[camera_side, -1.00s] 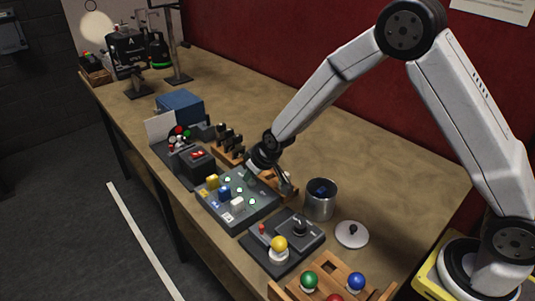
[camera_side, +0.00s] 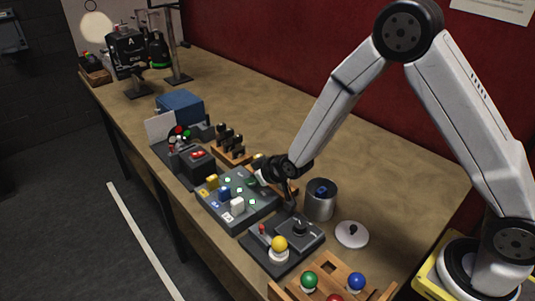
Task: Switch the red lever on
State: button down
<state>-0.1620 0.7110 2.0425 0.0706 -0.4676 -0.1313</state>
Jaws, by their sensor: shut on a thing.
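A small upright lever with a red tip (camera_side: 262,229) stands on a dark panel (camera_side: 256,253) near the front edge of the table. On the same panel are a black joystick (camera_side: 299,228) and a yellow ball on a white base (camera_side: 279,247). My gripper (camera_side: 291,202) points down, just behind the panel and to the upper right of the red lever, apart from it. Its jaws are shut; what is between them is too small and dark to make out. The red lever is not hidden.
A grey panel with coloured buttons (camera_side: 238,217) lies left of the lever panel. A metal can (camera_side: 320,205) stands close to the right of my gripper, with a round lid (camera_side: 352,235) beyond. A wooden tray with coloured balls (camera_side: 320,275) is in front. The back right table is clear.

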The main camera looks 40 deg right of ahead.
dwell(0.3)
jog(key=c, duration=0.5)
grip_release()
jog(key=shift+c, duration=0.2)
jog(key=shift+s+r, duration=0.1)
jog(key=shift+s, duration=0.05)
jog(key=shift+v, duration=3.8)
jog(key=shift+s+d+r, duration=0.15)
jog(key=shift+s+d, duration=0.15)
jog(key=shift+s, duration=0.15)
jog(key=s+d+r+m+g, duration=0.1)
jog(key=s+d+g, duration=0.2)
jog(key=s, duration=0.5)
jog(key=s+d+r+m+g+h, duration=0.1)
jog(key=s+d+g, duration=0.2)
jog(key=s, duration=0.5)
jog(key=shift+d+g, duration=0.25)
jog(key=shift+g, duration=0.35)
